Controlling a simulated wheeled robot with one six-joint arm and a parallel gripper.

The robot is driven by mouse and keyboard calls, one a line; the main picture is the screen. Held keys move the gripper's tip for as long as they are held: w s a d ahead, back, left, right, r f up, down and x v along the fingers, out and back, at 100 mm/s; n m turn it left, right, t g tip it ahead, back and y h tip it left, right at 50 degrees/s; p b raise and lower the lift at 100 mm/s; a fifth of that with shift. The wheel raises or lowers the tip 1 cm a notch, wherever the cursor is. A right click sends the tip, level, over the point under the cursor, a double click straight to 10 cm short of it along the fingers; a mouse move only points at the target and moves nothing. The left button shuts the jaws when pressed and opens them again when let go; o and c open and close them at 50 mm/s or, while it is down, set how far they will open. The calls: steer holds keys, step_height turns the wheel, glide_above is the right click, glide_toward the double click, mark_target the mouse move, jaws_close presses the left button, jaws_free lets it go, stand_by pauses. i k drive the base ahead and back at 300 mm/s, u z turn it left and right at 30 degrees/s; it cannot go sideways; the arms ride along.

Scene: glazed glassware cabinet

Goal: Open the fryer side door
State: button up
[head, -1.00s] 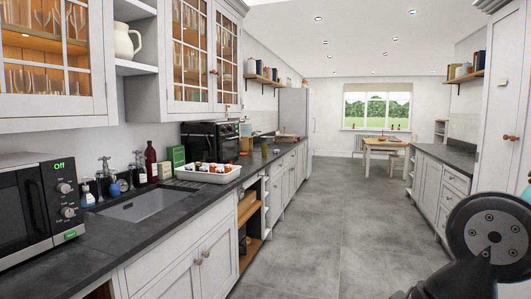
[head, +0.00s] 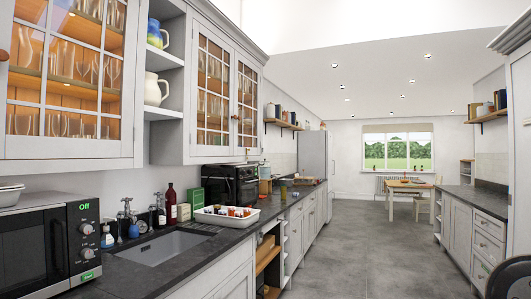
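A glazed wall cabinet (head: 182,130) with two doors hangs above the counter, past the open shelves. Both its doors look shut, and glasses show behind the panes. A small brown knob (head: 236,118) is near where the doors meet. Below it a black oven-like appliance (head: 232,185), perhaps the fryer, stands on the counter. A nearer glazed door (head: 75,146) at the left also looks shut, with glasses behind it. My gripper is out of view; only a dark part of my arm shows at the lower right edge.
A microwave (head: 40,240), a sink (head: 160,247), bottles and a white tray (head: 222,219) with jars line the left counter. Open shelves hold a white jug (head: 156,90) and a blue jug (head: 156,35). The grey floor (head: 350,245) between the counters is clear.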

mark_target(238, 151)
steer(key=z, duration=0.3)
steer(key=i, duration=1.3)
steer(key=z, duration=0.35)
steer(key=i, duration=2.05)
steer(key=u, duration=0.65)
steer(key=i, duration=1.85)
steer(key=u, duration=0.8)
